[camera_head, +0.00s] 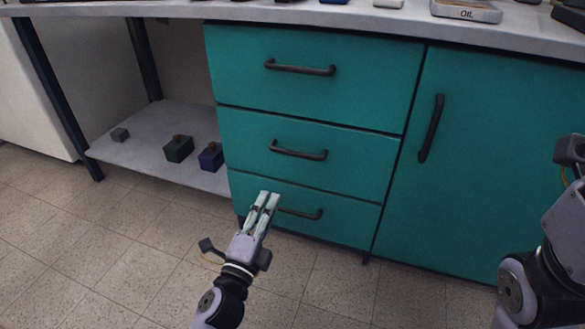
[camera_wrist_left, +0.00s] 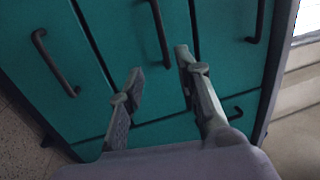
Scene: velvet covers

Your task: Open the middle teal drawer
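The teal cabinet has three stacked drawers on its left side, all shut. The middle drawer (camera_head: 240,137) has a dark bar handle (camera_head: 298,150). In the head view my left gripper (camera_head: 270,197) is in front of the bottom drawer, below and left of the middle handle, and overlaps the left end of the bottom handle. In the left wrist view the fingers (camera_wrist_left: 160,65) are apart with nothing between them. The sideways wrist view shows several handles; the one just beyond the fingertips (camera_wrist_left: 160,32) appears to be the middle drawer's. My right gripper's fingers are out of view.
The top drawer (camera_head: 225,60) is above, the bottom drawer (camera_head: 300,232) below. A tall teal door (camera_head: 490,170) stands to the right. An open low shelf (camera_head: 150,152) holds several small blocks at left. The tiled floor in front is clear.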

